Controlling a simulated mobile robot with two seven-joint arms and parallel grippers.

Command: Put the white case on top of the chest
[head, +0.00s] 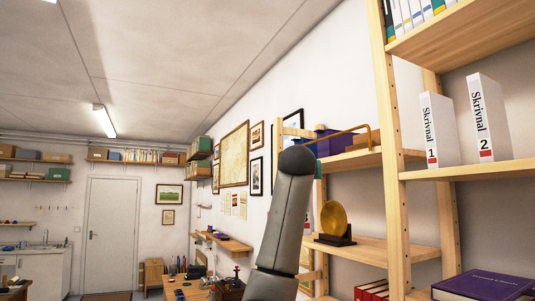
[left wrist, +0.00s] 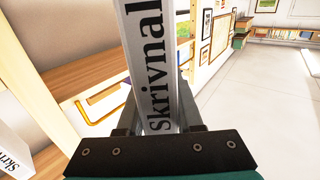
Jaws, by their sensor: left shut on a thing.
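In the left wrist view my left gripper (left wrist: 158,118) is shut on a white case (left wrist: 138,45) with "Skrivnal" in black on its spine. Its far end runs out of the top of the picture. In the head view a grey link of my arm stands in the middle, but no gripper fingers show. Two white cases, marked 1 (head: 437,130) and 2 (head: 487,120), stand upright on the right shelf. I cannot tell whether the held case is one of these. A dark brown box, possibly the chest (head: 229,290), is partly visible at the bottom. My right gripper is not in view.
Another white case (left wrist: 10,155) is at the lower left of the wrist view. The wooden shelving (head: 400,180) holds a gold disc (head: 334,218) on a stand and a purple book (head: 484,285). Framed prints (head: 235,155) hang on the wall. A white door (head: 111,235) is at the far end.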

